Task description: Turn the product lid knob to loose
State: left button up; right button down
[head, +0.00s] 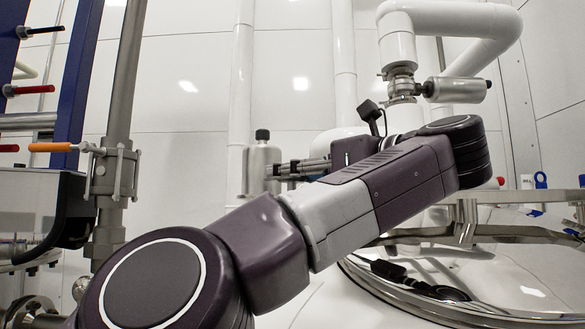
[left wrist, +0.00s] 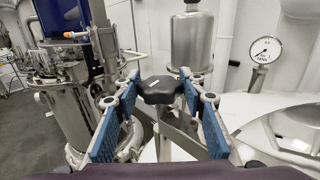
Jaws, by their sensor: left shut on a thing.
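The black lobed knob (left wrist: 160,89), which I take to be the product lid knob, has a small white mark on top. In the left wrist view it sits between the fingertips of my left gripper (left wrist: 163,94), whose blue-padded fingers are shut on it from both sides. In the head view my left arm reaches across the middle, and the left gripper (head: 296,167) points left towards a steel cylinder. The knob cannot be made out there. Whether it is loose or tight cannot be told. My right gripper is not in view.
The steel cylinder (head: 262,169) with a black cap stands close beyond the fingers; it also shows in the left wrist view (left wrist: 192,42). A domed metal lid (head: 470,285) lies at the lower right. A grey pipe with an orange-handled valve (head: 52,147) is at left. A gauge (left wrist: 264,50) stands at right.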

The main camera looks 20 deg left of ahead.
pick_arm(q)
jog(key=shift+n+g+y+p, duration=0.3)
jog(key=shift+n+g+p, duration=0.1)
jog(key=shift+g, duration=0.2)
jog(key=shift+f+n+g, duration=0.1)
jog(key=shift+n+g, duration=0.2)
jog(key=shift+g, duration=0.1)
jog(key=o, duration=1.2)
jog(key=shift+a, duration=0.1)
jog(key=shift+c, duration=0.2)
jog(key=shift+t, duration=0.3)
